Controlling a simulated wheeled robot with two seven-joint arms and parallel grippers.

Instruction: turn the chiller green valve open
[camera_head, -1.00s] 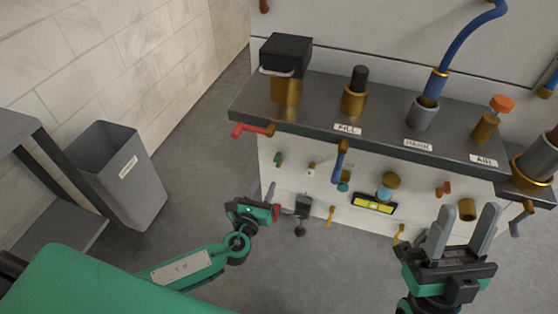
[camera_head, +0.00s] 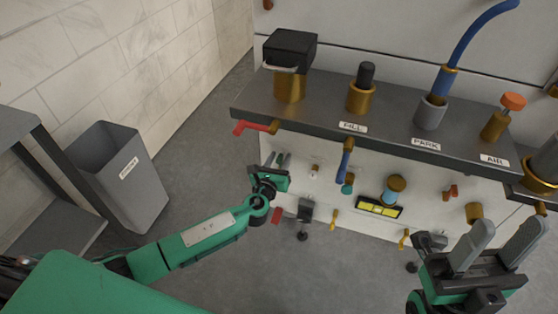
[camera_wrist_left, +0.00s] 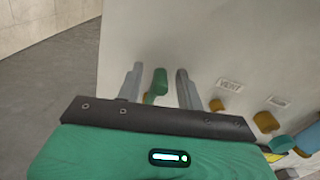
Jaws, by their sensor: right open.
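The green valve handle (camera_wrist_left: 156,86) stands out from the white panel of the machine in the left wrist view. My left gripper (camera_wrist_left: 158,82) is open, with one finger on each side of the handle and a gap on both sides. In the head view my left gripper (camera_head: 277,160) is at the left end of the panel, under the counter edge, and its fingers largely hide the green handle there. My right gripper (camera_head: 508,230) is open and empty at the lower right, its fingers pointing up in front of the panel.
A red-handled valve (camera_head: 255,127) hangs from the counter (camera_head: 390,110) above my left gripper. A blue handle (camera_head: 345,160), a yellow gauge (camera_head: 379,208) and small valves sit to the right. A grey bin (camera_head: 128,180) stands left; floor between is clear.

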